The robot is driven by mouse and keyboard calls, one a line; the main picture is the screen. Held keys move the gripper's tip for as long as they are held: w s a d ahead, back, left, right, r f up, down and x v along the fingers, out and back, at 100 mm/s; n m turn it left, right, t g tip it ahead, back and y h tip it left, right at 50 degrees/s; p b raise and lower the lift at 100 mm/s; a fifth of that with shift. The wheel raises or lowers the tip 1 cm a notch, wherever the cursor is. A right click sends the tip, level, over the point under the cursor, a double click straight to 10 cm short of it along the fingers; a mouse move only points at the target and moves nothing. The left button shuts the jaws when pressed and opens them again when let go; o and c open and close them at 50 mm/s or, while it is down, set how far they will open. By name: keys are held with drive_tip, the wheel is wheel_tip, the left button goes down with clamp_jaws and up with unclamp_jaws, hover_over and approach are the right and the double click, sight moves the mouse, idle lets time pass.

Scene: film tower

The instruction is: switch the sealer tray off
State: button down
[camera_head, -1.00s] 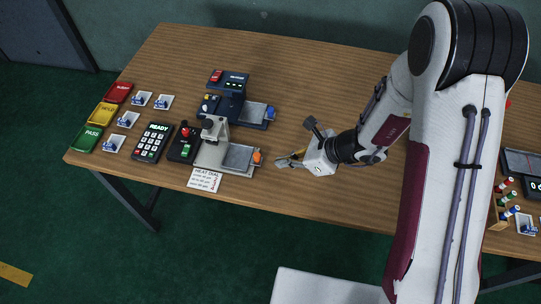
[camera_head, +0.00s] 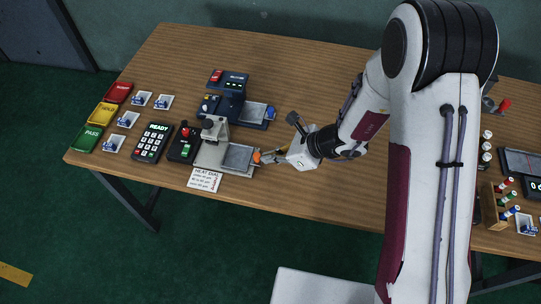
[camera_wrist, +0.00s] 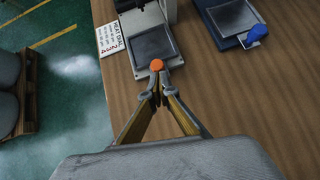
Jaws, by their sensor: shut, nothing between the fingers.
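The sealer (camera_head: 212,146) is a pale grey machine with a flat dark tray (camera_head: 238,158) on its right side; the tray also shows in the wrist view (camera_wrist: 152,45). An orange knob (camera_wrist: 156,65) sits at the tray's near end. My gripper (camera_head: 266,158) is shut and empty, with its fingertips (camera_wrist: 157,88) right at the orange knob. Whether they touch it I cannot tell. In the head view the fingertips partly cover the knob. A control box (camera_head: 185,145) with a red and a green button stands left of the sealer.
A dark blue machine (camera_head: 232,104) with a blue knob (camera_head: 270,112) stands just behind. A heat dial card (camera_head: 206,180) lies in front. A keypad reading READY (camera_head: 153,142), several small white trays and coloured trays (camera_head: 102,115) are at left. Bare tabletop (camera_head: 315,95) lies behind my gripper.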

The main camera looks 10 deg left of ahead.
sight(257, 165)
drive_tip(key=shift+a, duration=4)
drive_tip(key=shift+d, duration=0.15)
drive_tip(key=shift+s+d, duration=0.15)
drive_tip(key=shift+d, duration=0.45)
drive_tip(key=d, duration=0.3)
drive_tip(key=shift+s+r, duration=0.1)
drive_tip(key=shift+s, duration=0.1)
drive_tip(key=v, duration=0.9)
drive_tip(key=shift+d+r, duration=0.2)
drive_tip(key=shift+r, duration=0.05)
